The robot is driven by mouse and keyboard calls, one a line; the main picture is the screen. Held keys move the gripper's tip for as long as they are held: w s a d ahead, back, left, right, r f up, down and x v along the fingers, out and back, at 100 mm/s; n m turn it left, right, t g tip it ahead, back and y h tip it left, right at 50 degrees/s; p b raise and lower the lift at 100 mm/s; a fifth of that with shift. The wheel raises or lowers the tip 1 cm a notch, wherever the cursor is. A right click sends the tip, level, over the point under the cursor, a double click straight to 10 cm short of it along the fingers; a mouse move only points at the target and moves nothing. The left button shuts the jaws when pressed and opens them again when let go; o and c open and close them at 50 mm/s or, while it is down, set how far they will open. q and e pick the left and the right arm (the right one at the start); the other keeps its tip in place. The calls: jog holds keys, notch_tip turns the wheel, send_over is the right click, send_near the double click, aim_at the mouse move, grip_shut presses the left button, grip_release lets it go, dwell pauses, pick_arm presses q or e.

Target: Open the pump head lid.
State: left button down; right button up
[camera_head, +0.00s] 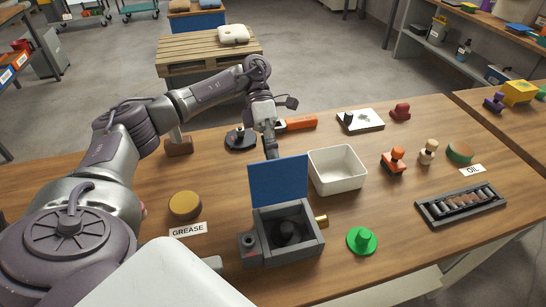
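The pump head (292,247) is a grey box on the wooden table, at the lower middle of the head view. Its blue lid (279,183) stands up at the box's back edge, and the dark inside with a rounded part shows. A brass-coloured fitting (321,220) sticks out of the box's right side. My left gripper (271,148) points down just behind the lid's top edge. Its fingertips are partly hidden by the lid, so I cannot tell whether they touch it or how far apart they are. My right gripper is not in view.
A white bin (337,170) stands close behind the lid, to the right. A green knobbed disc (361,241) lies right of the box, and a round tan-topped tin (185,205) left. A grey tray of rollers (461,205) lies at the right.

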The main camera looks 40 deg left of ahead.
pick_arm(q)
jog(key=shift+s+d+f, duration=0.2)
jog(key=shift+f, duration=0.15)
jog(key=c, duration=1.2)
grip_release()
jog(key=shift+w+r, duration=0.1)
jog(key=shift+r, duration=0.1)
jog(key=shift+v, duration=3.75)
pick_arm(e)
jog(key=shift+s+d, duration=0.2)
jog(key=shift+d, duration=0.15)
pick_arm(q)
jog(key=shift+d, duration=0.1)
